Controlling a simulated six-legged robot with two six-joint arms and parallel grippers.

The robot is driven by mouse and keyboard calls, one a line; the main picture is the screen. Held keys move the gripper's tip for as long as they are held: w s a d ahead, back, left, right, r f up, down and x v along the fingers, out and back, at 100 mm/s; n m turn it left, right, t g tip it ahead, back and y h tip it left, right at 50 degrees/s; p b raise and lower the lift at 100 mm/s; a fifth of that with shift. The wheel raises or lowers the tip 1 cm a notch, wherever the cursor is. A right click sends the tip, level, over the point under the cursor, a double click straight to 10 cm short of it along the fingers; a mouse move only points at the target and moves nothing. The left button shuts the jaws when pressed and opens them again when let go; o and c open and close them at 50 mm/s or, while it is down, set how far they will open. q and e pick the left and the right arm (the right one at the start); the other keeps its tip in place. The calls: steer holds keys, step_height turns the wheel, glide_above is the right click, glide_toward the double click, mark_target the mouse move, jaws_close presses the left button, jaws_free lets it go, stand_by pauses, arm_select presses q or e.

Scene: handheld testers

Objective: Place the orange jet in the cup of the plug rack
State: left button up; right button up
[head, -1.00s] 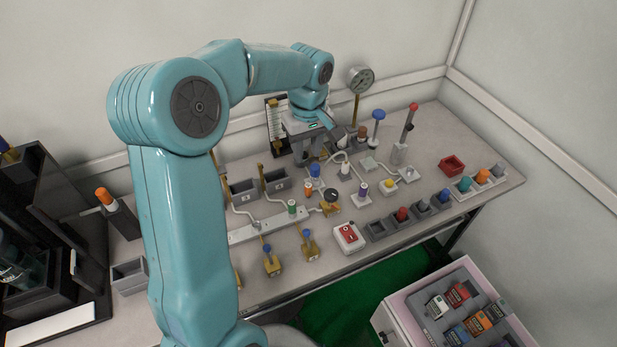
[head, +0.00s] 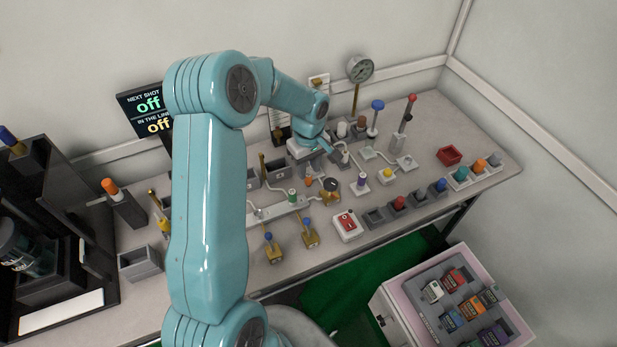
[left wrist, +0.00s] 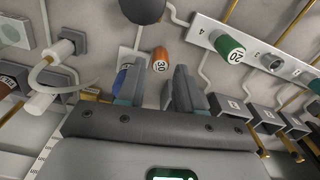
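The orange jet (left wrist: 160,60), a small cylinder marked 30, stands ahead of my left gripper (left wrist: 156,88) in the left wrist view. The gripper's two dark fingers are apart with nothing between them. A blue cylinder partly shows behind the left finger. In the head view the orange jet (head: 308,182) is just below my left gripper (head: 314,164), whose fingers are partly hidden. A row of grey cups (head: 376,217) holds red and blue plugs. Another rack (head: 459,183) at the right holds teal, orange and grey pieces. I cannot tell which is the plug rack. My right gripper is not in view.
A green jet (left wrist: 229,46) marked 20 stands in a pale strip near the gripper. A black-knobbed brass part (head: 331,187) and a purple-topped piece (head: 361,181) stand close by. A red-and-white switch box (head: 347,227) is in front. Tubes cross the bench.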

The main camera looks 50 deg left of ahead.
mark_target(308, 180)
arm_select(q)
step_height(308, 180, down, 3)
steer(key=shift+r, duration=0.2)
jaws_close()
steer(key=shift+r, duration=0.2)
